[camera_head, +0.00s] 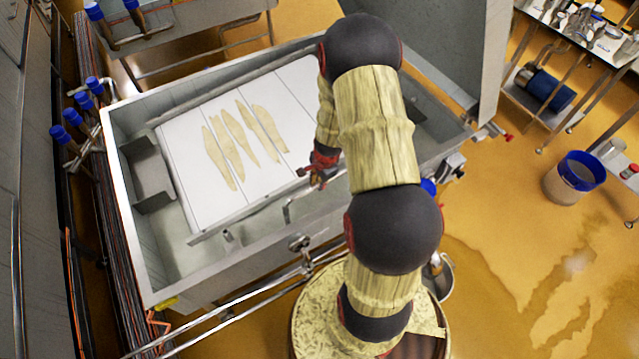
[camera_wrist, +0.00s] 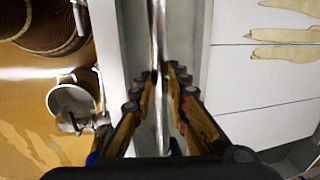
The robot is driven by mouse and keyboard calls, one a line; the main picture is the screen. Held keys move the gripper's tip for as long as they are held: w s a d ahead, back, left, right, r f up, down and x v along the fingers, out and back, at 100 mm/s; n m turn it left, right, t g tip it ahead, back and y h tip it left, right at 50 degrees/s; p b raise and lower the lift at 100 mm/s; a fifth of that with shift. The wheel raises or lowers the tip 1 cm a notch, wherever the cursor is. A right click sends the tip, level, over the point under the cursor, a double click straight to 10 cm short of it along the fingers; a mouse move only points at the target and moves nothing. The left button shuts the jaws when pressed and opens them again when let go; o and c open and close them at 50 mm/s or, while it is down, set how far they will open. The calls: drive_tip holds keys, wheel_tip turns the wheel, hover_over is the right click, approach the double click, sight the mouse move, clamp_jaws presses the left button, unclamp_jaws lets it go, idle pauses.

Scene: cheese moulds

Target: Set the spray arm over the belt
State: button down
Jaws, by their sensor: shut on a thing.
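The spray arm (camera_wrist: 156,40) is a thin metal rod running between my fingers in the wrist view. My gripper (camera_wrist: 158,78) is shut on it, with a finger on each side. In the head view my gripper (camera_head: 322,172) is at the near right edge of the white belt (camera_head: 185,165), and a bent metal tube (camera_head: 288,208) shows just below it. The belt also shows on the right of the wrist view (camera_wrist: 255,85). Several pale, long flat pieces lie on the belt. My arm hides part of the basin's right side, and the rod's far end is unclear.
A steel basin (camera_head: 120,200) surrounds the belt, with a rail along its near side. Blue-handled valves (camera_head: 75,117) stand at left. A tall grey panel (camera_head: 455,45) rises behind right. A metal bucket (camera_wrist: 72,100) and a blue-rimmed bucket (camera_head: 575,182) stand on the floor.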

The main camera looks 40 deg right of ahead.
drive_tip(key=shift+w+d+f+n+b, duration=0.1)
drive_tip(key=shift+w+d+n+b, duration=0.1)
drive_tip(key=shift+w+n+b, duration=0.4)
drive_tip(key=w+a+n+g+y+b, duration=0.1)
drive_tip(key=w+a+n+b, duration=0.2)
drive_tip(key=w+a+n, duration=0.2)
drive_tip(key=w+a+n+y+b, duration=0.1)
drive_tip(key=w+a+n+b, duration=0.2)
drive_tip(key=w+n, duration=0.7)
drive_tip(key=shift+w+a+n+g+y, duration=0.2)
drive_tip(key=shift+a+n+g+y, duration=0.15)
drive_tip(key=shift+a+n, duration=0.55)
drive_tip(key=shift+a, duration=0.25)
drive_tip(key=c, duration=1.9)
unclamp_jaws()
drive_tip(key=shift+o, duration=0.9)
